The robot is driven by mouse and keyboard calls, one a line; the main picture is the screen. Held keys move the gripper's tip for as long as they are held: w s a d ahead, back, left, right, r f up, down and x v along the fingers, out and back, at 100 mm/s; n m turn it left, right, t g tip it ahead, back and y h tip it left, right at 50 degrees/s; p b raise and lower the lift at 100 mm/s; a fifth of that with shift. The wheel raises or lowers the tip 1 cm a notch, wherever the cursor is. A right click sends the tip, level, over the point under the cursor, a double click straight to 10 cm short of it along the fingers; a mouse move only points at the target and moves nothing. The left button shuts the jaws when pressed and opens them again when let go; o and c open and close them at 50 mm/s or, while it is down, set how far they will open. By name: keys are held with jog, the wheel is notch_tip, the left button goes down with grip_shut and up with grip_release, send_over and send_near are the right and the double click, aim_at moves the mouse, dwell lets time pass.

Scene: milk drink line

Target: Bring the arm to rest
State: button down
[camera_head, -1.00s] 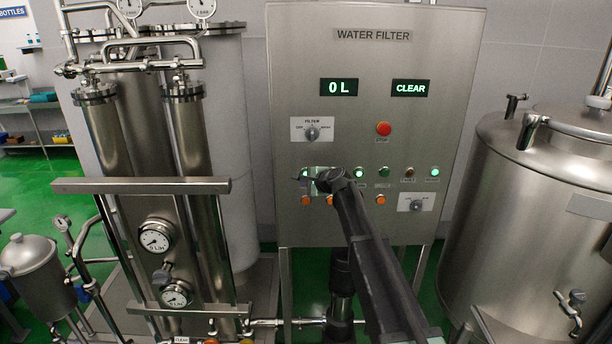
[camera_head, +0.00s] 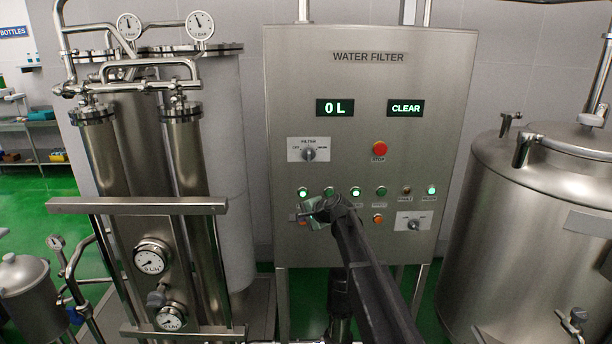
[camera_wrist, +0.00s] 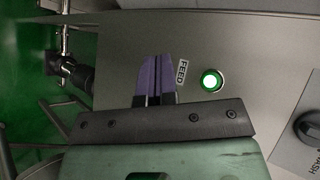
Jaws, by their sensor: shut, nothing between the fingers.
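My arm reaches up from the bottom right in the head view. My gripper (camera_head: 308,213) is in front of the lower part of the water filter panel (camera_head: 300,90), over the left of the orange button row. In the wrist view my gripper's two purple fingers (camera_wrist: 155,75) are closed together with nothing between them. They point at the panel beside the FEED label (camera_wrist: 182,72) and a lit green lamp (camera_wrist: 211,81). Whether the fingertips touch the panel cannot be told.
The panel shows 0 L and CLEAR on its displays (camera_head: 335,108). It has a filter knob (camera_head: 309,154), red stop button (camera_head: 379,149) and second knob (camera_head: 413,224). Filter columns with gauges (camera_head: 152,259) stand left, a steel tank (camera_head: 510,240) right.

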jog(key=s+d+f+n+g+h+b, duration=0.2)
jog(key=s+d+f, duration=0.4)
jog(key=s, duration=0.8)
jog(key=s+d+f+n+g+h+b, duration=0.3)
jog(key=s+d+f+n+b, duration=0.1)
jog(key=s, duration=1)
jog(key=s+d+f+n+g+h+b, duration=0.2)
jog(key=s+d+f+b, duration=0.3)
jog(key=s+d+f, duration=0.4)
jog(key=s+n+h, duration=0.1)
jog(key=s, duration=0.5)
jog(key=shift+d+g, duration=0.25)
jog(key=shift+g, duration=0.05)
